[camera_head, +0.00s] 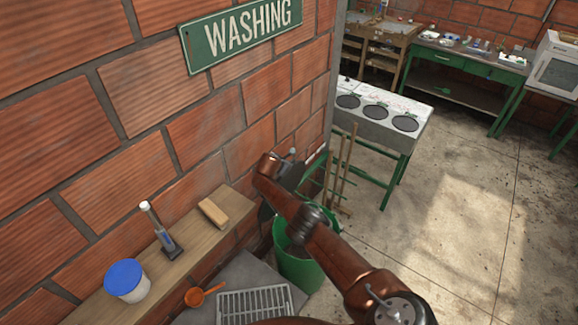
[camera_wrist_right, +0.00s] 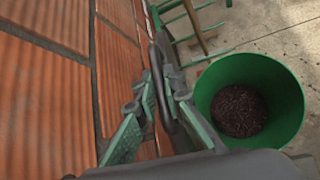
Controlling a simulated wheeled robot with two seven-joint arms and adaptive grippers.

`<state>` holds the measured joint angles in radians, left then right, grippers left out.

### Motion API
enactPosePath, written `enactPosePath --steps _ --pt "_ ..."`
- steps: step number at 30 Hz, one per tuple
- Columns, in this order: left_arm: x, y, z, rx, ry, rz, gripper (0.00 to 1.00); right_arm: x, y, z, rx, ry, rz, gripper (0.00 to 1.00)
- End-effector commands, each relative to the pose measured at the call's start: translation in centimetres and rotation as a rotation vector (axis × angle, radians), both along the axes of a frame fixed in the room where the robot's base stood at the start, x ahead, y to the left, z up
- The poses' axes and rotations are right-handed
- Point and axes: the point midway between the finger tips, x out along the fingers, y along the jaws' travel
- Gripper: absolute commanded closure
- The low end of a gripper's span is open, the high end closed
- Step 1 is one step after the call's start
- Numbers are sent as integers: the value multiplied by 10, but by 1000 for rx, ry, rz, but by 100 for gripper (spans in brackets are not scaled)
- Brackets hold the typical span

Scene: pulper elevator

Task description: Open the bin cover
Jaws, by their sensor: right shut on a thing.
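A green bin (camera_head: 299,266) stands on the floor beside the brick wall, partly hidden behind my right arm. In the right wrist view the bin (camera_wrist_right: 273,80) is uncovered at the top, with dark brown loose material (camera_wrist_right: 239,110) inside. My right gripper (camera_head: 295,160) is above the bin and close to the wall. In the wrist view its fingers (camera_wrist_right: 163,88) are shut on a dark curved handle (camera_wrist_right: 157,58), to the left of the bin's opening. The handle looks like the bin cover's; the cover itself is mostly hidden. My left gripper is not in view.
A wooden shelf (camera_head: 105,299) along the wall holds a blue-lidded tub (camera_head: 127,281), a handheld device (camera_head: 163,232) and a wooden block (camera_head: 213,212). Wooden sticks (camera_head: 345,165) stand behind the bin. A green-legged table (camera_head: 391,108) is beyond. The floor at right is clear.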

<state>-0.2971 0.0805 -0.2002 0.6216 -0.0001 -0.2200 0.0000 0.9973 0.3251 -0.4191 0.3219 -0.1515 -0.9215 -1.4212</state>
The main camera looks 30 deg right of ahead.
Motion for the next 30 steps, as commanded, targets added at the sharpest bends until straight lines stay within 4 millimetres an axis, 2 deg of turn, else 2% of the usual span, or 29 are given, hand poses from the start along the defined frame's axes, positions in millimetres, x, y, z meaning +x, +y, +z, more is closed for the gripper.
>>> enactPosePath --steps 4,5,13,22,30 --pt "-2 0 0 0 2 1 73 2 -2 4 -7 -3 0 100" --pt "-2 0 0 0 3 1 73 2 -1 4 -7 -3 0 90" --pt "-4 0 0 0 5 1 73 2 0 2 -4 -2 2 73" --pt "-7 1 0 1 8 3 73 1 0 1 -3 -1 1 73" --pt "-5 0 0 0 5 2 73 -2 10 7 1 -1 6 73"
